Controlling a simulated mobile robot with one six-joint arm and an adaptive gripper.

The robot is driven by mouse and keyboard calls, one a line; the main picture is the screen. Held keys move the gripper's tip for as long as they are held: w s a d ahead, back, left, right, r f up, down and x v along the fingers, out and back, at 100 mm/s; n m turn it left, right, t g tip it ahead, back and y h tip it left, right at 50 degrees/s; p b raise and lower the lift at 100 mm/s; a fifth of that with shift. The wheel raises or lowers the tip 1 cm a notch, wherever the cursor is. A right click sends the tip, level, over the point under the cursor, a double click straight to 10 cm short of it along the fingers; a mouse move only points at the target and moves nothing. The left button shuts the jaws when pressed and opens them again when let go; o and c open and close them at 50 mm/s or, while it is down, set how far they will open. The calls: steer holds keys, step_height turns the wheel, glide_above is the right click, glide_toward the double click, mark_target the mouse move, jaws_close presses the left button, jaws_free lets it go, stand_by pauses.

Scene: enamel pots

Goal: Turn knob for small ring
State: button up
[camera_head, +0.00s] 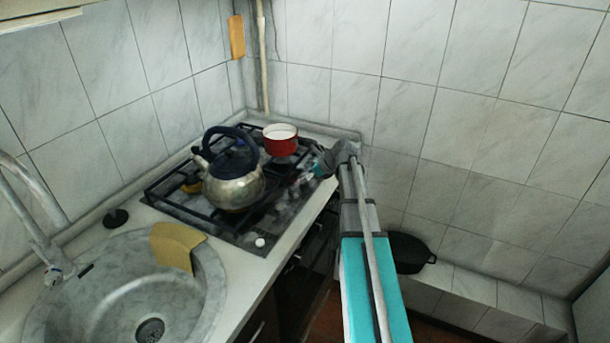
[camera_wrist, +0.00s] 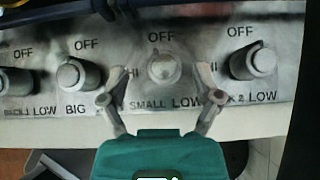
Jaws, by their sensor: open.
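The small-ring knob (camera_wrist: 163,68) is a round metal knob above the word SMALL, with OFF above it, on the steel control panel (camera_wrist: 205,32). My gripper (camera_wrist: 166,78) is open, with one finger on each side of this knob. I see gaps beside the knob and cannot tell its exact depth between the fingers. In the head view my gripper (camera_head: 324,165) is at the right edge of the stove (camera_head: 256,213), where the arm hides the knobs near it.
The knob marked BIG (camera_wrist: 78,74) is on the left, and another knob (camera_wrist: 253,60) is close on the right. A kettle (camera_head: 233,182) and a red pot (camera_head: 280,145) stand on the stove. A sink (camera_head: 110,285) is at left. A black pan (camera_head: 407,253) sits on a low tiled ledge.

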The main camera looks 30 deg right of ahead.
steer(key=s+d+r+m+t+h+p, duration=0.1)
steer(key=s+d+r+m+h+p, duration=0.1)
steer(key=s+r+m+p, duration=0.2)
steer(key=s+r+p, duration=0.3)
steer(key=s+r, duration=0.1)
steer(key=shift+d+r+h+p, duration=0.2)
steer(key=shift+r+h+p, duration=0.1)
steer(key=shift+h+p, duration=0.1)
steer(key=shift+b+x, duration=4.95)
steer(key=shift+x, duration=1.9)
steer(key=shift+w+a+r, duration=0.1)
steer(key=shift+w+r, duration=0.05)
steer(key=shift+c, duration=0.2)
